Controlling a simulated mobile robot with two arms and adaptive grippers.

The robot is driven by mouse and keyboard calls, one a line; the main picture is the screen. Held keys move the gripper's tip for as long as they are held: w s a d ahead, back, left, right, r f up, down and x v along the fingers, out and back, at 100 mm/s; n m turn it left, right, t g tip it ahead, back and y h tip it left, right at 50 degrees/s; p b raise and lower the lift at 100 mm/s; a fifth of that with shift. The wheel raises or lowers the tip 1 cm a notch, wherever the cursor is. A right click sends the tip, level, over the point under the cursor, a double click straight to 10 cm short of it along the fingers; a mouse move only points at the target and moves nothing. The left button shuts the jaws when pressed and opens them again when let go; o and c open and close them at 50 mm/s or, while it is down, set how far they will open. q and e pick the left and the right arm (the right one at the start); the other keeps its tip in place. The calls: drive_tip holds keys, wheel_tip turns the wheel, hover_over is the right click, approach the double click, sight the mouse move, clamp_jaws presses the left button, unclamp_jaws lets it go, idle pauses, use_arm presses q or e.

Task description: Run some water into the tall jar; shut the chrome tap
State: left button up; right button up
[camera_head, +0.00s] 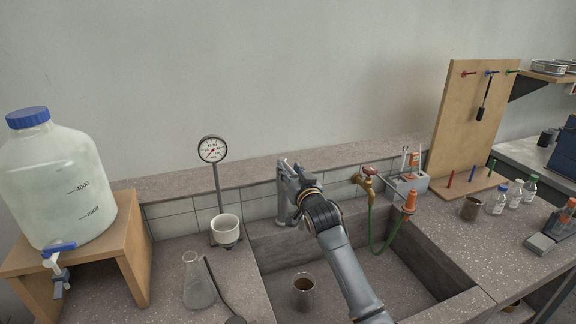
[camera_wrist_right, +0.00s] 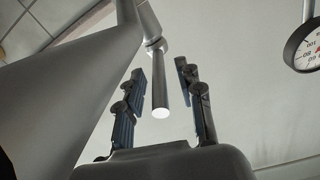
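My right gripper (camera_head: 288,190) reaches over the back of the sink, where it covers most of the chrome tap. In the right wrist view the gripper (camera_wrist_right: 163,100) is open, one finger on each side of a chrome rod of the tap (camera_wrist_right: 160,85). The rod shows a gap to both fingers. A jar (camera_head: 303,291) with a brownish look inside stands upright on the sink floor, left of my right arm; I cannot tell its water level. No water stream can be made out. My left gripper is out of view.
A brass tap (camera_head: 368,183) with a green hose is at the sink's back right. Left of the sink stand a conical flask (camera_head: 198,285), a white cup (camera_head: 226,230) under a dial gauge (camera_head: 212,149), and a large carboy (camera_head: 62,180). Bottles (camera_head: 515,194) stand on the right counter.

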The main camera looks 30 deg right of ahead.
drive_tip(key=shift+x, duration=1.3)
clamp_jaws()
